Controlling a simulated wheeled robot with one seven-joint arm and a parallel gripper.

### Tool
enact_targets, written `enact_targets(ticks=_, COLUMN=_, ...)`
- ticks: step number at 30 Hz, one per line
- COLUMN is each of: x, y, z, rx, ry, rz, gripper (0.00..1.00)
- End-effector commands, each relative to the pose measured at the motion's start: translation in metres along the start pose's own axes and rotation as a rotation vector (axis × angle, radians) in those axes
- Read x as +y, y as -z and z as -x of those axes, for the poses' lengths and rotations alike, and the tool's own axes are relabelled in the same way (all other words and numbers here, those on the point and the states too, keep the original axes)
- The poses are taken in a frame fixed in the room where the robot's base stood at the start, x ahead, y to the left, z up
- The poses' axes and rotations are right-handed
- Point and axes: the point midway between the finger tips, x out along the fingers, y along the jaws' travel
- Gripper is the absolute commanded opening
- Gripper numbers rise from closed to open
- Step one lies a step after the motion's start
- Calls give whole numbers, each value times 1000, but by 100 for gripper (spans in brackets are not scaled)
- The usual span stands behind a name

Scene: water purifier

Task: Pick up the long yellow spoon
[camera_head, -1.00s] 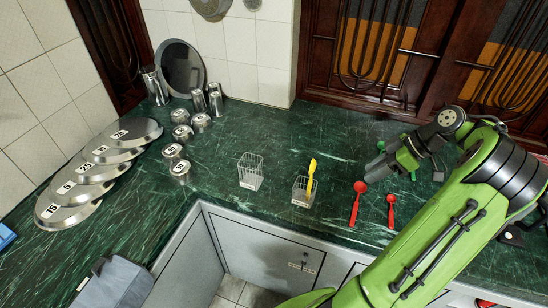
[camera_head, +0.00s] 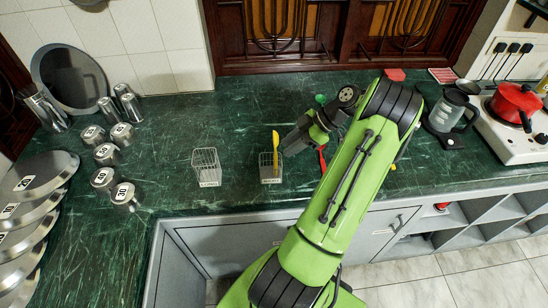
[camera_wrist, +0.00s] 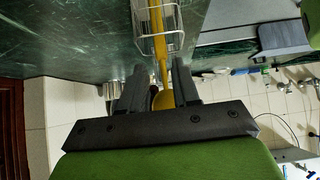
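The long yellow spoon (camera_head: 276,141) stands upright in the right one of two small wire baskets (camera_head: 270,176) on the green counter. My gripper (camera_head: 286,148) is just to the right of the spoon's upper part in the head view, pointing left toward it. In the wrist view the spoon (camera_wrist: 160,48) runs up the middle into the wire basket (camera_wrist: 176,40). Its wide end lies between the two dark fingers of my gripper (camera_wrist: 160,86). The fingers are apart, one on each side of the spoon; whether they touch it cannot be made out.
Another wire basket (camera_head: 207,168) stands to the left. A red spoon (camera_head: 322,158) is partly hidden behind my arm. Metal canisters (camera_head: 122,134) and plates (camera_head: 40,176) are at the left. A kettle (camera_head: 449,111) and a red pot (camera_head: 516,101) on a stove are at the right.

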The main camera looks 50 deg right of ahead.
Motion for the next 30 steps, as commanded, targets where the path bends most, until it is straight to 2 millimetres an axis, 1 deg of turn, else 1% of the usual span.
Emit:
enact_targets(ticks=1, x=0, y=0, z=-7, rx=-1, ry=1, rz=0, gripper=31)
enact_targets(ticks=5, x=-1, y=0, z=-22, rx=-1, ry=1, rz=0, gripper=31)
enact_targets(ticks=9, x=-2, y=1, z=-50, rx=-1, ry=3, rz=-1, gripper=31)
enact_targets(ticks=12, x=-2, y=1, z=-62, rx=-2, ry=0, rz=-1, gripper=31)
enact_targets(ticks=19, x=-1, y=2, z=-63, rx=-2, ry=-2, rz=-1, gripper=31)
enact_targets(ticks=25, x=-1, y=2, z=-63, rx=-2, ry=-2, rz=-1, gripper=0)
enact_targets(ticks=30, x=-1, y=2, z=-63, rx=-2, ry=-2, rz=0, gripper=0)
